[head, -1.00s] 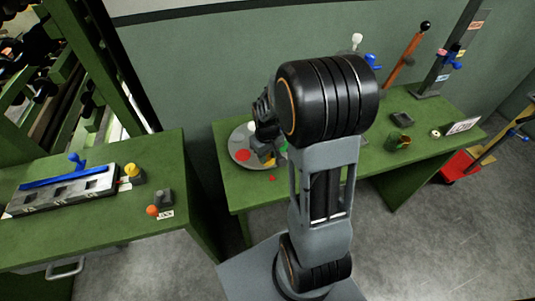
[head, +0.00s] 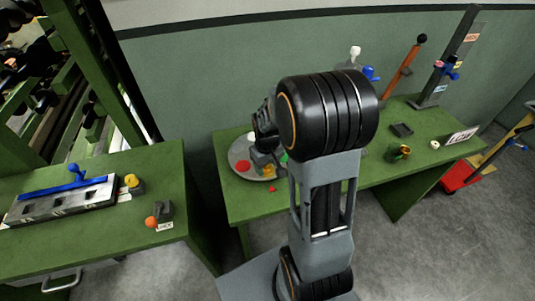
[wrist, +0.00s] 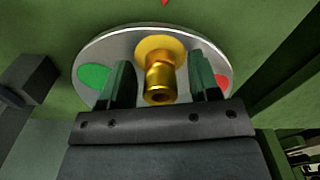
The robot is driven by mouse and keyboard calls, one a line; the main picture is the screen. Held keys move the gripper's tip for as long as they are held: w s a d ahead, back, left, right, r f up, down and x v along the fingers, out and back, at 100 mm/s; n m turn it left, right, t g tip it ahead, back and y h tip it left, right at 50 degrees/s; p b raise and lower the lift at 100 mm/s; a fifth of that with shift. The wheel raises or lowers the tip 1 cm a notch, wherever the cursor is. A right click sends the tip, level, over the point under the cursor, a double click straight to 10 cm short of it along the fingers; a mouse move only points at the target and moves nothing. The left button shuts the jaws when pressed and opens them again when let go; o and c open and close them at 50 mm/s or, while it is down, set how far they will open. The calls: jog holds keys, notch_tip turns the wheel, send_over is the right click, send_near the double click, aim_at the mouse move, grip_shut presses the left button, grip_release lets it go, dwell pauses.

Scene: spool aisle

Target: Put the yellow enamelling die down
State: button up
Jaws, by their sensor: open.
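The yellow enamelling die (wrist: 159,82) is a stepped golden cylinder with a hole in its end. In the wrist view it stands on the yellow patch (wrist: 150,45) of a round grey plate (wrist: 110,40). My gripper (wrist: 161,85) is open, with one green finger on each side of the die and a gap visible on both sides. In the head view the plate (head: 236,152) lies on the green bench, and my gripper (head: 264,163) is over its front right part. My arm hides part of the plate there.
The plate also has a red patch (head: 242,166) and a green patch (wrist: 92,77). A small red mark (head: 272,189) is on the bench in front. A green cup (head: 397,153) and a dark tray (head: 401,130) stand right of my arm.

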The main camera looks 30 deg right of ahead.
notch_tip(320, 180, up, 11)
jog(key=s+a+r+m+t, duration=0.1)
jog(key=s+a+r+t, duration=0.2)
jog(key=s+a, duration=0.5)
jog(key=shift+s+r+t, duration=0.2)
jog(key=shift+s+t, duration=0.2)
jog(key=shift+s, duration=0.6)
jog(key=shift+a, duration=0.1)
dwell(0.4)
